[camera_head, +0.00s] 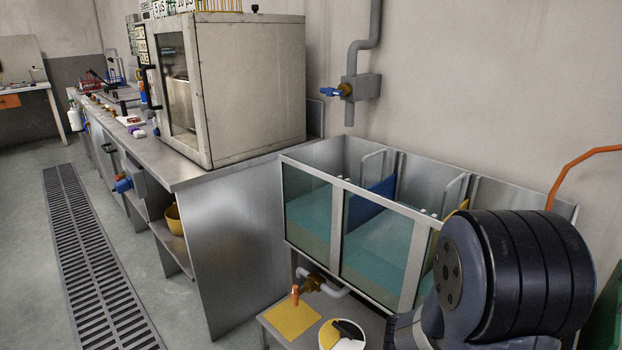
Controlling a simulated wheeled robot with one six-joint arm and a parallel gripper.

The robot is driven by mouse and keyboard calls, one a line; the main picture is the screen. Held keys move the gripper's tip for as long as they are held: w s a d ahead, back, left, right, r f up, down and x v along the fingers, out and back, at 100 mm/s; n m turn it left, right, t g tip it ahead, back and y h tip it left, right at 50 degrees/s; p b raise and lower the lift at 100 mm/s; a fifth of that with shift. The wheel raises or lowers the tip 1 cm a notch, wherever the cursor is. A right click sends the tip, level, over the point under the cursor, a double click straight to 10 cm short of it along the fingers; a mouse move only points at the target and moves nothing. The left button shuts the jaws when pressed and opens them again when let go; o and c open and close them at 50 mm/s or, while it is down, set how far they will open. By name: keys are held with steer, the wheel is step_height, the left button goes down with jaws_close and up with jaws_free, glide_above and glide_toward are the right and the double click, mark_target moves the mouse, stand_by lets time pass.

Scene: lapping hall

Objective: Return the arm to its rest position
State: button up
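My arm shows only in part, as a large dark joint with a grey end cap at the lower right of the head view. It stands in front of the right end of the glass-fronted tank (338,187) and hides part of it. My gripper is not in the picture, so its fingers and anything between them are hidden from me.
A steel bench (240,172) with a large cabinet (250,85) on it runs along the left. A low shelf with a yellow cloth (293,320) and a white round container (342,338) sits below the tank. A floor grate (95,265) lies left, with open floor around it. A wall pipe has a blue-handled valve (345,90).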

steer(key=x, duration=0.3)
steer(key=shift+b, duration=0.35)
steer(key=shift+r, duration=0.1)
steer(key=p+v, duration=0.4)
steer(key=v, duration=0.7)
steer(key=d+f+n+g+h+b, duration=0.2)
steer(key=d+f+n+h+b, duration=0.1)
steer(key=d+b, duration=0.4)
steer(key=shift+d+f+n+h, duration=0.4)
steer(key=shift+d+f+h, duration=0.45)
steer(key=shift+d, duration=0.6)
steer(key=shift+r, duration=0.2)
